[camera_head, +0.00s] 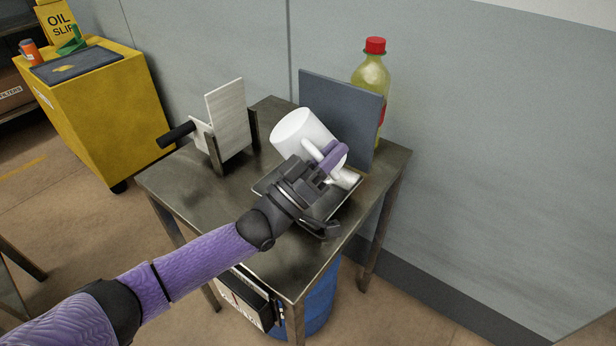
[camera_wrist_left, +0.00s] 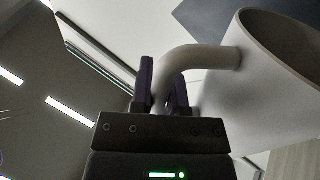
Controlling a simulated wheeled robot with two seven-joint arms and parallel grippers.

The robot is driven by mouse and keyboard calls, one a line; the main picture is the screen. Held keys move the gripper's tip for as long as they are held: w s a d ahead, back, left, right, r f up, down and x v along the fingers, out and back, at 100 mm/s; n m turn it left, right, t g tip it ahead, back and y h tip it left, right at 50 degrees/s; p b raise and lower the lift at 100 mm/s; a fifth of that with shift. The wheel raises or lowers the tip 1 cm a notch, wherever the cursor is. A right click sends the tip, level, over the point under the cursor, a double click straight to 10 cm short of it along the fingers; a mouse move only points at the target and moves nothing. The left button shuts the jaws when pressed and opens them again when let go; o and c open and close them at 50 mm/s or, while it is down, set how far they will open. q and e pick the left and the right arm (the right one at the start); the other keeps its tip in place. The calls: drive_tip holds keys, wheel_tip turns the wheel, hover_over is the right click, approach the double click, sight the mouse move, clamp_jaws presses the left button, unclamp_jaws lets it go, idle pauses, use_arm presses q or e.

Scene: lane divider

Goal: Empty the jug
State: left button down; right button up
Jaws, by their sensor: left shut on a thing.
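My left gripper (camera_head: 328,160) is shut on the handle of the white jug (camera_head: 300,130), over the metal table. The jug is tipped steeply, its flat closed end facing up and left. In the left wrist view, the handle (camera_wrist_left: 195,60) passes between the two purple fingers (camera_wrist_left: 164,85) and the jug's round mouth shows at the right; no contents are visible in it. A shallow dark tray (camera_head: 347,207) lies beneath the jug and gripper, partly hidden by them. My right gripper is not in view.
A grey upright panel (camera_head: 335,105) stands close behind the jug, with a red-capped yellow bottle (camera_head: 371,75) behind it. A white board (camera_head: 228,115) stands in a dark holder at the left. The table's (camera_head: 185,185) left front is clear. A yellow cabinet (camera_head: 100,115) stands farther left.

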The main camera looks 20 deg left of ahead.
sight(293, 146)
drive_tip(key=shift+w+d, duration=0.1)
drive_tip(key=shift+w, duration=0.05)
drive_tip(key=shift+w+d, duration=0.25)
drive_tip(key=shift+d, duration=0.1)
use_arm(q)
drive_tip(key=a+n+t+y+b, duration=0.1)
drive_tip(key=n, duration=0.1)
drive_tip(key=a+n+t+b, duration=0.2)
drive_tip(key=s+a+n+t+y+b, duration=0.1)
drive_tip(key=n+t+b, duration=0.1)
drive_tip(key=shift+a+f+y, duration=0.2)
drive_tip(key=shift+f+y, duration=0.1)
drive_tip(key=shift+f, duration=0.05)
drive_tip(key=n, duration=0.1)
drive_tip(key=a+r+n+t+y, duration=0.1)
drive_tip(key=n+t+y, duration=0.1)
drive_tip(key=shift+s+a+r, duration=0.2)
drive_tip(key=shift+a, duration=0.05)
drive_tip(key=shift+r+p, duration=0.3)
drive_tip(key=shift+p, duration=0.05)
drive_tip(key=shift+d+r, duration=0.1)
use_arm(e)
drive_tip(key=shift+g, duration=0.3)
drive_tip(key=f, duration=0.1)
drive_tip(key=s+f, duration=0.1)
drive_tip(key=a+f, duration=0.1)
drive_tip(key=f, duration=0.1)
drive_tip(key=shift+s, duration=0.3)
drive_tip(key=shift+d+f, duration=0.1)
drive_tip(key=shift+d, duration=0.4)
